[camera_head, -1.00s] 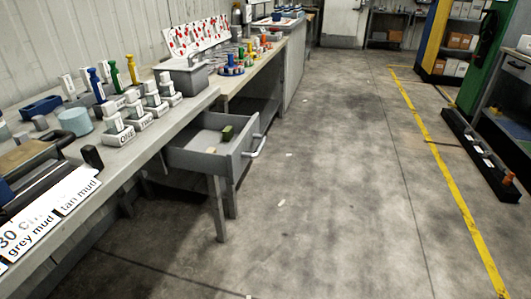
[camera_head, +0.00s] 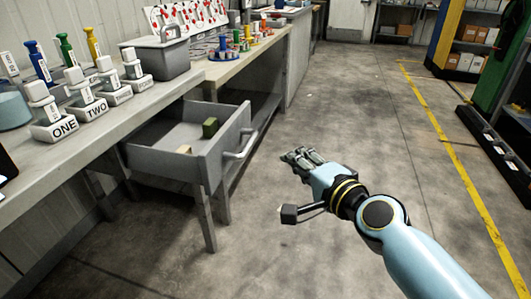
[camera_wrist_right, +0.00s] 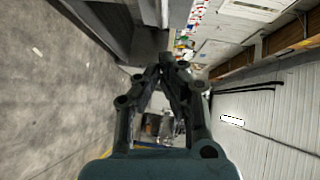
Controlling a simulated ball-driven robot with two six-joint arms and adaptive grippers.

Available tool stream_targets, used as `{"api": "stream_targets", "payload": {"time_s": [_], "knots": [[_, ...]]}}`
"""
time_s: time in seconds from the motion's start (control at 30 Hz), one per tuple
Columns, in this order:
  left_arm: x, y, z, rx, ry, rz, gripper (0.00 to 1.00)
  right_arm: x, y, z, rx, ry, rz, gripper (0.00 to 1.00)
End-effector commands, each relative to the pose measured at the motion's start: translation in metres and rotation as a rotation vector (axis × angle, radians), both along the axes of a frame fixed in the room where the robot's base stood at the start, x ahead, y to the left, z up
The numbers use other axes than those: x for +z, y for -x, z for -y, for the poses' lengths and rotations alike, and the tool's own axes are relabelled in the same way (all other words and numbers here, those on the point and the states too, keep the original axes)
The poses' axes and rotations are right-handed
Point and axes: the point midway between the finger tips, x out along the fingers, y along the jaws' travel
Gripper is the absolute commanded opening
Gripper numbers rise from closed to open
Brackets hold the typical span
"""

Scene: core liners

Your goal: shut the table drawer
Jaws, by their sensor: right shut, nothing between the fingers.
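The table drawer (camera_head: 178,162) is a grey metal drawer pulled out from under the workbench, in the middle left of the head view. Its bar handle (camera_head: 241,146) is on the front panel, facing right. A small green block (camera_head: 210,127) and a small tan block (camera_head: 184,149) lie inside. My right gripper (camera_head: 294,156) is shut and empty, to the right of the handle and apart from it. In the right wrist view the gripper's fingers (camera_wrist_right: 165,66) meet at their tips. The left gripper is not in view.
The workbench (camera_head: 60,160) carries numbered holders (camera_head: 64,128) and a grey bin (camera_head: 160,60) above the drawer. A bench leg (camera_head: 204,220) stands below the drawer. The concrete floor (camera_head: 360,130) to the right is clear.

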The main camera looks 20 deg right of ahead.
Motion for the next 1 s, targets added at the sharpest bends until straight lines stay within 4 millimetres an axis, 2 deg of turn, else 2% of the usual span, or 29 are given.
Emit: {"api": "stream_targets", "payload": {"time_s": [0.03,0.23,0.33,0.5,1.0], "knots": [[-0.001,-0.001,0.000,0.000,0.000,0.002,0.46,-0.001,-0.012,-0.002,0.000,-0.001,0.002,0.00],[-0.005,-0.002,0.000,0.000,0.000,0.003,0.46,-0.008,-0.052,-0.010,0.001,0.000,0.000,0.00],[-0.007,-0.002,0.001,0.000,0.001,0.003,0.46,-0.012,-0.059,-0.025,0.000,-0.004,-0.002,0.00],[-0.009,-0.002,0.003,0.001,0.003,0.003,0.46,-0.015,-0.068,-0.038,0.000,0.000,-0.002,0.00],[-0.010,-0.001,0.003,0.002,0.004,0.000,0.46,-0.016,-0.070,-0.041,0.000,0.002,-0.002,0.00]]}}
